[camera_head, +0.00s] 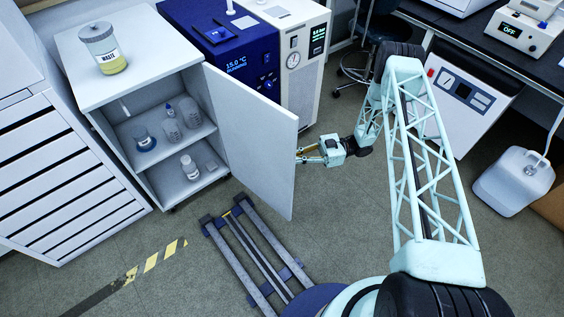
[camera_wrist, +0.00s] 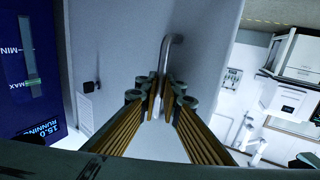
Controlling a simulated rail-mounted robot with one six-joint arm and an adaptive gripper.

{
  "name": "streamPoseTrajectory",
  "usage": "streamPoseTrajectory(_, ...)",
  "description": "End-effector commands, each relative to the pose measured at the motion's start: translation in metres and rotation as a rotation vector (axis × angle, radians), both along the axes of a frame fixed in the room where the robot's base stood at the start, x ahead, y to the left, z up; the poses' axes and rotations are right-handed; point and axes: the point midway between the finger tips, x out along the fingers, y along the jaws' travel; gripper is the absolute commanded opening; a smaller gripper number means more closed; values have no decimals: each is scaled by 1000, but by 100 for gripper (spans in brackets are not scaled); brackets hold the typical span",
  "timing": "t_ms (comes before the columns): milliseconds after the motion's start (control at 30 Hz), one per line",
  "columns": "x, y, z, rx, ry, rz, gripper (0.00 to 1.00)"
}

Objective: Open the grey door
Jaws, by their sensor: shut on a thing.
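The grey door (camera_head: 250,135) of the low cabinet (camera_head: 75,55) stands wide open, swung out to the right, and the shelves inside show. My gripper (camera_head: 302,155) is at the outer face of the door, near its free edge. In the wrist view the door (camera_wrist: 135,45) fills the middle, and a bent metal handle (camera_wrist: 168,50) stands out from it. The fingers of my gripper (camera_wrist: 160,98) are closed around this handle. In the head view the handle is too small to make out behind the fingers.
Bottles (camera_head: 170,130) stand on the cabinet's shelves, and a waste jar (camera_head: 104,50) stands on top. A blue instrument (camera_head: 225,45) is right beside the cabinet, behind the door. A floor rail (camera_head: 245,250) lies below the door. The floor right of the door is partly clear.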

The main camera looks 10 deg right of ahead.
Motion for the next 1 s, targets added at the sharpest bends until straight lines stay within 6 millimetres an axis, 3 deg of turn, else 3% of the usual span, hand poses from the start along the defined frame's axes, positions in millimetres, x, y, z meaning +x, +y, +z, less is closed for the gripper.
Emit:
streamPoseTrajectory(500, -1, -4, -2, -1, 4, 16, 0)
streamPoseTrajectory(533, -1, -4, -2, -1, 4, 16, 8)
streamPoseTrajectory(600, -1, -4, -2, -1, 4, 16, 12)
streamPoseTrajectory(1000, 1, -4, -1, 0, 1, 14, 12)
